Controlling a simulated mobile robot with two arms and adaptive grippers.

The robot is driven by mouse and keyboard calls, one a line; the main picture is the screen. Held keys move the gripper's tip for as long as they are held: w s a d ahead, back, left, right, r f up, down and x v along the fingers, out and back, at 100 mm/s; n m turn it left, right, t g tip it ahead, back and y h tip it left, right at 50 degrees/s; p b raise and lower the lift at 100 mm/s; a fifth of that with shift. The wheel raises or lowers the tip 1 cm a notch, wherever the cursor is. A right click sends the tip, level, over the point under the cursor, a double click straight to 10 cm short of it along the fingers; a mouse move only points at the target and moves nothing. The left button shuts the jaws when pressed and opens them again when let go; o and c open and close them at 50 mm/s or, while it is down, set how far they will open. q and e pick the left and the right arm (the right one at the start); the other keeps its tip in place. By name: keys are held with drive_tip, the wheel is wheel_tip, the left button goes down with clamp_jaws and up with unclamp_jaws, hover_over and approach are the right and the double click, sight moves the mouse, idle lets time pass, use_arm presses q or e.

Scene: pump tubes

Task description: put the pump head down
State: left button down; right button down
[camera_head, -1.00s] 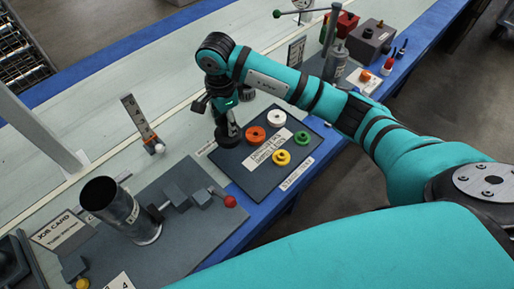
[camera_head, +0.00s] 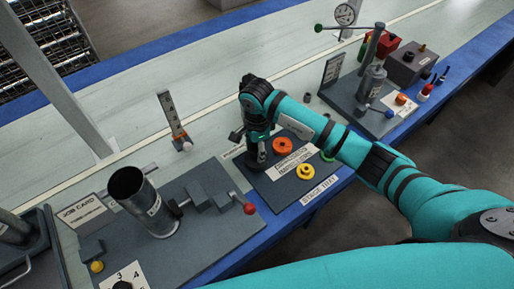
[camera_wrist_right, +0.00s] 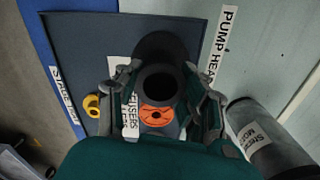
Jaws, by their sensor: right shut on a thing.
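My right gripper (camera_head: 257,143) is over the far left part of the dark stage tray (camera_head: 279,193). It is shut on the dark pump head (camera_head: 256,160), whose round open top (camera_wrist_right: 159,83) shows between the fingers in the right wrist view. The pump head looks upright. It is at or just above the tray; contact cannot be told. An orange ring (camera_head: 282,146) and a yellow ring (camera_head: 305,172) lie on the tray. A green ring is partly hidden by my right arm. My left gripper is out of view.
A grey station with an upright metal cylinder (camera_head: 148,205) and a red-knobbed lever (camera_head: 249,208) stands left of the tray. A gauge stand (camera_head: 371,91) and a grey box (camera_head: 413,65) stand at the back right. A small upright scale (camera_head: 171,115) is behind the tray.

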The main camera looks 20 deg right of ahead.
drive_tip(key=c, duration=0.8)
unclamp_jaws()
drive_tip(key=shift+f, duration=0.1)
wheel_tip(320, 180, up, 12)
drive_tip(key=p, duration=0.7)
drive_tip(key=shift+p, duration=0.3)
